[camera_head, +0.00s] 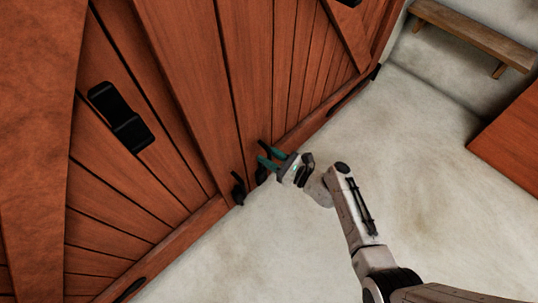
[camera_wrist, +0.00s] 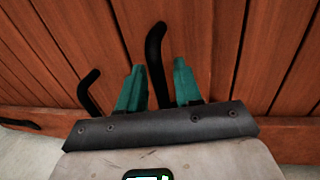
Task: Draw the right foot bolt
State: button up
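Two black foot bolts with bent handles sit side by side at the bottom of the red-brown wooden doors. The right foot bolt (camera_head: 262,176) is beside my gripper (camera_head: 269,157) in the head view. In the wrist view, the right bolt's handle (camera_wrist: 155,50) rises between the two green fingers of my gripper (camera_wrist: 158,84), with gaps on both sides. My gripper is open; its fingers point at the door. The lower part of the right bolt is hidden behind the gripper body. The left foot bolt (camera_head: 238,188) stands apart from the fingers, and its handle (camera_wrist: 90,90) shows left of them.
The plank doors (camera_head: 180,60) carry a black handle plate (camera_head: 121,117). A wooden bench (camera_head: 475,37) stands by the wall at the upper right, and a red-brown flat panel (camera_head: 512,140) is at the right edge. The pale floor (camera_head: 440,180) between is clear.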

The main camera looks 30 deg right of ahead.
jog(key=p+v, duration=0.2)
jog(key=v, duration=0.8)
jog(key=shift+s+d+p, duration=0.15)
jog(key=shift+s+p, duration=0.2)
jog(key=shift+p, duration=0.05)
jog(key=shift+r, duration=0.1)
jog(key=s+a+f+n+g+y, duration=0.1)
jog(key=s+a+n+g, duration=0.3)
jog(key=n, duration=0.4)
jog(key=s+a+n+g+y, duration=0.1)
jog(key=s+a+n+g, duration=0.2)
jog(key=s+n+g, duration=0.3)
jog(key=s+d+r+n+g+h, duration=0.5)
jog(key=s+d+n+h, duration=0.15)
jog(key=n, duration=0.65)
jog(key=s+d+r+n+h+p, duration=0.1)
jog(key=r+h+p, duration=0.1)
jog(key=r+p, duration=1.3)
jog(key=s+d+r+n+h+p, duration=0.1)
jog(key=s+d+r+h+p, duration=0.1)
jog(key=r+p, duration=1.3)
notch_tip(320, 180, up, 7)
jog(key=shift+s+f+n, duration=0.1)
jog(key=shift+s+n, duration=0.25)
jog(key=shift+n, duration=0.05)
